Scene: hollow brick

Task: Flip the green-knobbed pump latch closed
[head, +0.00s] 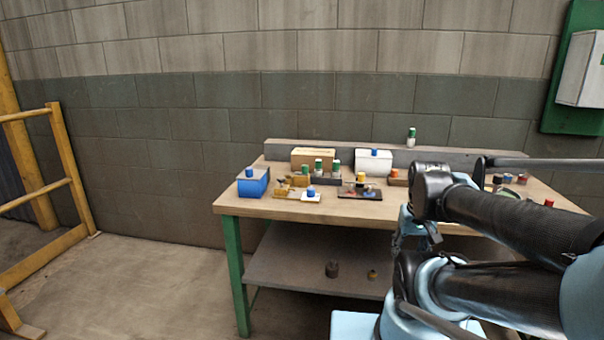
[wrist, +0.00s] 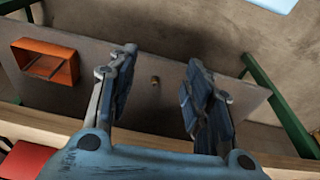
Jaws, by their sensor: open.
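In the head view, several small green-topped pieces stand on the workbench: one (head: 318,165) and another (head: 336,166) left of the middle, and one (head: 411,137) on the raised back ledge. They are too small to tell which belongs to the pump latch, or its position. My gripper (wrist: 160,60) is open and empty in the wrist view, its two fingers well apart. It points down past the bench's wooden edge toward the lower shelf. No green knob shows in the wrist view. In the head view I cannot make out the gripper among my arm links.
The workbench (head: 250,207) holds a blue box (head: 253,184), a cardboard box (head: 312,152) and a white box (head: 373,165). The lower shelf (wrist: 215,105) bears an orange box (wrist: 45,62) and a small brass piece (wrist: 155,80).

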